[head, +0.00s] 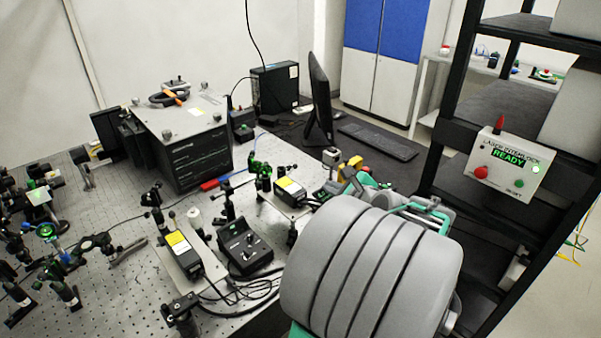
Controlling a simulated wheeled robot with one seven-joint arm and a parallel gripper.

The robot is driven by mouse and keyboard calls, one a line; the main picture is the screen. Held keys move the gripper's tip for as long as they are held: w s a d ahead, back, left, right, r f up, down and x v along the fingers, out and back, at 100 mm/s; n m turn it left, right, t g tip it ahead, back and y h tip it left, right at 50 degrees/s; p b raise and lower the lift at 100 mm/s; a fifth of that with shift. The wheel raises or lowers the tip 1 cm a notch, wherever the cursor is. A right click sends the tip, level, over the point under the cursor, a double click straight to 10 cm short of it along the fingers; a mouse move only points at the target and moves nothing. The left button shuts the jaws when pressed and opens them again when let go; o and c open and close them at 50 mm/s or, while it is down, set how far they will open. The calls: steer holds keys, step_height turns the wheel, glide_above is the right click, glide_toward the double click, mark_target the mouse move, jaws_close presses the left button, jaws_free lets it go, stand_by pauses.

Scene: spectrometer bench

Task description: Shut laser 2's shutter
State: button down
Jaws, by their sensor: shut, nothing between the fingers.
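Two black laser-like boxes with yellow and white labels sit on light mounting plates on the optical bench. One box (180,250) is at the lower middle, and the other box (290,189) is farther back to the right. I cannot read which is laser 2. Dark post-mounted parts stand beside both, and I cannot make out a shutter or its state. A black control box (244,248) with knobs sits between them. My grey and teal arm fills the lower right and hides the bench behind it.
A large black instrument (196,150) stands at the back of the perforated bench (120,285). Optics crowd the left. A monitor (320,98) and keyboard (377,141) are behind. A black rack holds an interlock box (507,162) reading READY. Cables lie near the control box.

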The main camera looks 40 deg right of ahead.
steer(key=w+d+f+p, duration=0.1)
steer(key=w+f+p, duration=0.1)
steer(key=w, duration=0.9)
steer(key=shift+w+p, duration=0.25)
steer(key=shift+p, duration=0.15)
steer(key=shift+s, duration=0.1)
